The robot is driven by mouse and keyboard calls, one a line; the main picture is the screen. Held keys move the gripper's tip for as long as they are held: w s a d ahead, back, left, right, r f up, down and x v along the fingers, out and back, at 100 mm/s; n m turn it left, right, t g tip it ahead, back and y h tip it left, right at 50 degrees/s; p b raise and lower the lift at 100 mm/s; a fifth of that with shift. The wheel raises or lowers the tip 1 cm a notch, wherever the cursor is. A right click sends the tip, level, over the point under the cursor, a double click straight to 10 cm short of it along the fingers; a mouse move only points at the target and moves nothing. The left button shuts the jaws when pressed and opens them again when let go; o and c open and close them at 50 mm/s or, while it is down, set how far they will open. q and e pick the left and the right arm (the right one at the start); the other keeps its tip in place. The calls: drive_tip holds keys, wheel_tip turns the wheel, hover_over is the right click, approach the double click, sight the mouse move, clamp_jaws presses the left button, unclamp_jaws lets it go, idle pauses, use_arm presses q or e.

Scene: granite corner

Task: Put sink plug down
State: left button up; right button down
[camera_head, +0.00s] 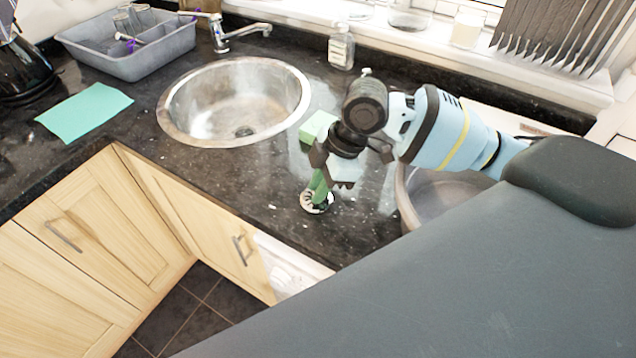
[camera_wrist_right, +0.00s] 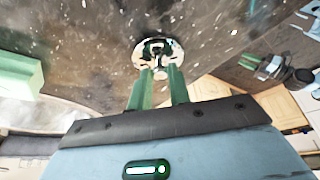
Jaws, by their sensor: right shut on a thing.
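The sink plug (camera_head: 315,202) is a round metal disc with a dark pattern. It is at the tips of my right gripper (camera_head: 318,186), low over the dark granite worktop between the two sinks. In the right wrist view the plug (camera_wrist_right: 158,56) shows just beyond the two green fingers of the right gripper (camera_wrist_right: 160,80), which are shut on it. I cannot tell whether the plug touches the worktop. A round metal sink (camera_head: 235,100) lies to the left, with its drain open at the bottom.
A green sponge (camera_head: 317,126) lies right of the sink, behind my gripper. A second metal basin (camera_head: 440,195) sits to the right, partly hidden by my arm. A grey tub (camera_head: 130,55), green cloth (camera_head: 85,110) and tap (camera_head: 225,35) are farther left. The worktop's front edge is near.

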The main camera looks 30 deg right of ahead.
drive_tip(key=c, duration=1.3)
unclamp_jaws()
drive_tip(key=shift+f, duration=0.1)
drive_tip(key=v, duration=1.2)
drive_tip(key=shift+p, duration=0.4)
